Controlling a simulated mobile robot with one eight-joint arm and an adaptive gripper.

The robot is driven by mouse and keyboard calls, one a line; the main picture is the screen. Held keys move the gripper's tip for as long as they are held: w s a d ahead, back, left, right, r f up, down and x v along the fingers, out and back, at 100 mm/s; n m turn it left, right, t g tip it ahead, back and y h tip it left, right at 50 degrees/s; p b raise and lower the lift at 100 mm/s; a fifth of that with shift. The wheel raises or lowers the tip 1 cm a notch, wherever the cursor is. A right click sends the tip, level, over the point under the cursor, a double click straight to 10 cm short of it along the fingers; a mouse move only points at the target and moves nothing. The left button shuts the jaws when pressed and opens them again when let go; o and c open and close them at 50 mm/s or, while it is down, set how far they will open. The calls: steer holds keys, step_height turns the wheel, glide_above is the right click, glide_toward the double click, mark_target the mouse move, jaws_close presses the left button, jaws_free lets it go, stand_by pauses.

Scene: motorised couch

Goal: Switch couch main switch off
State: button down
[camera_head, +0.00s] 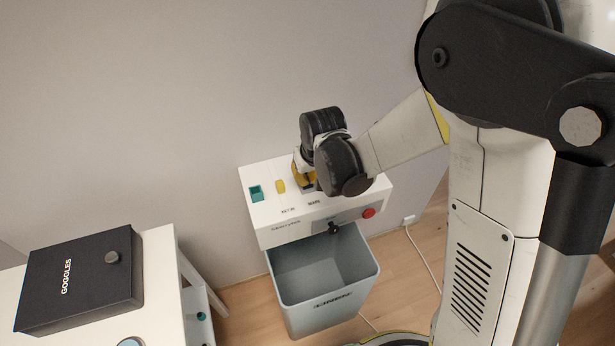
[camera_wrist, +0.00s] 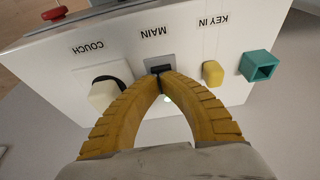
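The white control box (camera_head: 275,224) stands against the wall. In the head view my gripper (camera_head: 304,181) is above the box top, and my wrist hides the switch.
Next to the switch are a cream COUCH knob (camera_wrist: 103,95), a yellow key piece (camera_wrist: 212,74) and a teal square socket (camera_wrist: 258,66). A red button (camera_head: 369,212) is on the box front. Below stands a linen bin (camera_head: 322,302). A black goggles box (camera_head: 80,280) is at left.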

steer(key=shift+s+f, duration=0.1)
steer(key=shift+s, duration=0.1)
steer(key=shift+w, duration=0.2)
steer(key=shift+w+a, duration=0.2)
steer(key=shift+w, duration=0.45)
steer(key=shift+r, duration=0.3)
steer(key=p+v, duration=0.2)
steer(key=v, duration=0.1)
steer(key=p+v, duration=0.1)
steer(key=shift+w+r+p, duration=0.25)
steer(key=shift+w+p, duration=0.05)
steer(key=shift+p, duration=0.05)
steer(key=s+d+r+p, duration=0.1)
steer(key=s+r+p, duration=0.2)
steer(key=s+r, duration=0.2)
steer(key=v, duration=0.2)
steer(key=shift+r, duration=0.35)
